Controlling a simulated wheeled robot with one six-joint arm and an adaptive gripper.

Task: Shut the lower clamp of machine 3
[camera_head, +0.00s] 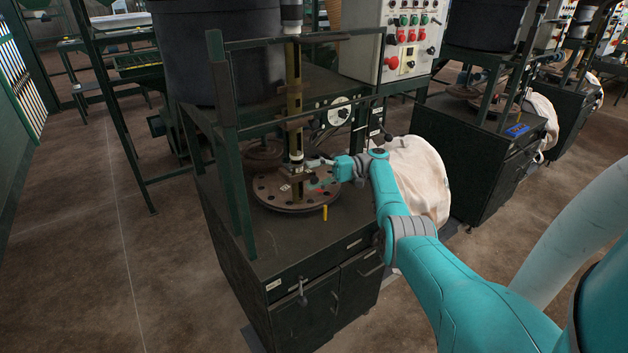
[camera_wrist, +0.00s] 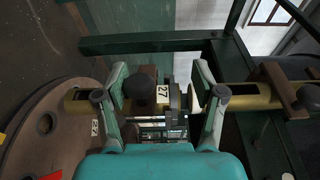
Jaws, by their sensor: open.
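The nearest machine (camera_head: 285,225) is a dark cabinet with a green frame; its number is not readable. A brass column (camera_head: 294,90) rises from its round perforated plate (camera_head: 290,196). The lower clamp (camera_head: 296,166) is low on this column, just above the plate. My gripper (camera_head: 318,163) reaches in from the right. It is open, with its two fingers (camera_wrist: 162,85) on either side of the clamp parts. I cannot tell whether they touch, or how the clamp is set.
Green frame posts (camera_head: 232,150) stand close to the left of the column. A control panel (camera_head: 402,40) is behind, a pale bag (camera_head: 413,175) hangs to the right, and a yellow peg (camera_head: 325,212) stands at the plate's front edge.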

